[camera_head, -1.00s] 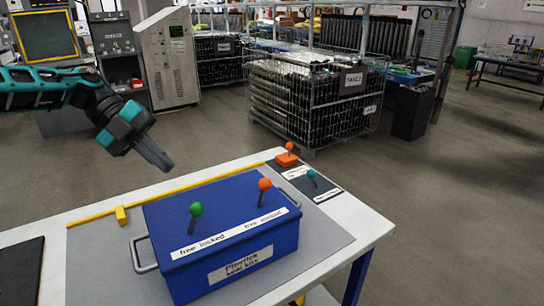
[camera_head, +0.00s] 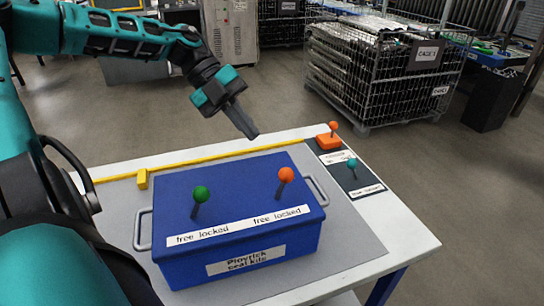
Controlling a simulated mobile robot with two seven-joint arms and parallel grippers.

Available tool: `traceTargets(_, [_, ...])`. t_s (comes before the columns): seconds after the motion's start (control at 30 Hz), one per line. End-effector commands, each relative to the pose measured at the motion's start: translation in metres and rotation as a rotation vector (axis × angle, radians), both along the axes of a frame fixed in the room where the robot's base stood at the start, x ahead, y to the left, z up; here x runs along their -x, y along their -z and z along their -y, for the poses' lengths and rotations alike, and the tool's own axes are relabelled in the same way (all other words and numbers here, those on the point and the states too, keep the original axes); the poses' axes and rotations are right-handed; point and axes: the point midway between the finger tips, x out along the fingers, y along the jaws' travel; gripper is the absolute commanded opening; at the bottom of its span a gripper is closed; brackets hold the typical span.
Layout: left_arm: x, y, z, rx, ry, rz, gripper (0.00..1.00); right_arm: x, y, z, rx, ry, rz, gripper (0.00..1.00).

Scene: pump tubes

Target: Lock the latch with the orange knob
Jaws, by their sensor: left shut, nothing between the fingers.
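A blue box (camera_head: 240,245) with side handles stands on the table. Two levers rise from its lid: one with a green knob (camera_head: 201,194) on the left, one with an orange knob (camera_head: 286,175) on the right. Each has "free" on the left and "locked" on the right of the white label strip (camera_head: 240,227) in front. Both levers lean slightly right in the picture; I cannot tell their exact latch positions. My left gripper (camera_head: 252,134) is shut and empty, above and behind the box's far edge, apart from the orange knob. My right gripper is not visible.
Behind the box on the right, a dark panel (camera_head: 365,183) bears a small orange-knobbed lever (camera_head: 331,137) and a teal-knobbed one (camera_head: 352,165). A wire cage (camera_head: 385,75) stands beyond.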

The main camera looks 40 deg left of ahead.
Motion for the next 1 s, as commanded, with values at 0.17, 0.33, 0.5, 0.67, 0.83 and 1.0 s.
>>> traceTargets(0.17, [-0.004,0.028,0.025,0.001,0.003,-0.004,0.0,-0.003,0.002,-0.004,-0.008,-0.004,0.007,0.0])
traceTargets(0.33, [-0.008,0.042,0.041,0.001,0.001,-0.002,0.0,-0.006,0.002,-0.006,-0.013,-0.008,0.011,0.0])
traceTargets(0.5, [-0.011,0.05,0.049,0.0,0.0,0.0,0.0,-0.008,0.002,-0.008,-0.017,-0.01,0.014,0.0])
traceTargets(0.67, [-0.011,0.052,0.052,0.0,0.0,0.0,0.0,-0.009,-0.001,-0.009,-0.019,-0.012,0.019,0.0])
traceTargets(0.83, [-0.012,0.051,0.052,0.0,-0.001,0.001,0.0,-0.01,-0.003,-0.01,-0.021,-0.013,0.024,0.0])
traceTargets(1.0, [-0.012,0.052,0.053,0.0,-0.001,0.001,0.0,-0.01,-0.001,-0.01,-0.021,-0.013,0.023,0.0])
